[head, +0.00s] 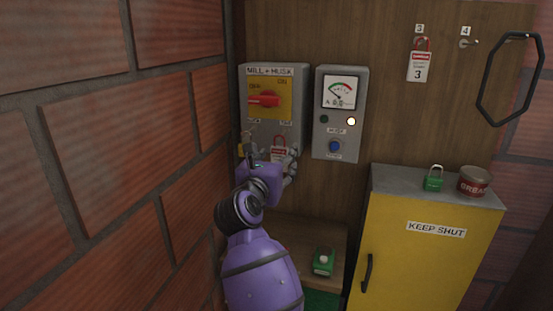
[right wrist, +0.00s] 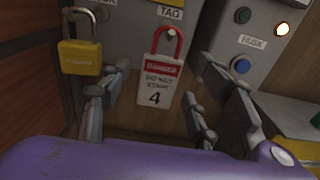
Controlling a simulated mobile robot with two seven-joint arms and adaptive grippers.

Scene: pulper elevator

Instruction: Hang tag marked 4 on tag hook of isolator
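The grey isolator (head: 300,100) hangs on the wooden board, with a red handle on a yellow plate. The white and red tag marked 4 (right wrist: 157,90) hangs upright by its red loop (right wrist: 180,40) at the tag hook (right wrist: 171,33), below the TAG label. The tag also shows small in the head view (head: 279,149). My right gripper (head: 268,160) is in front of the isolator's lower edge. In the right wrist view its fingers (right wrist: 160,100) are spread on both sides of the tag, with gaps. My left gripper is not in view.
A yellow padlock (right wrist: 80,55) hangs left of the tag. A grey meter box (head: 339,120) is to the right. Tag 3 (head: 419,67) hangs on the board; hook 4 (head: 466,43) is empty. A yellow cabinet (head: 400,230) stands right. A brick wall (head: 110,150) is close on the left.

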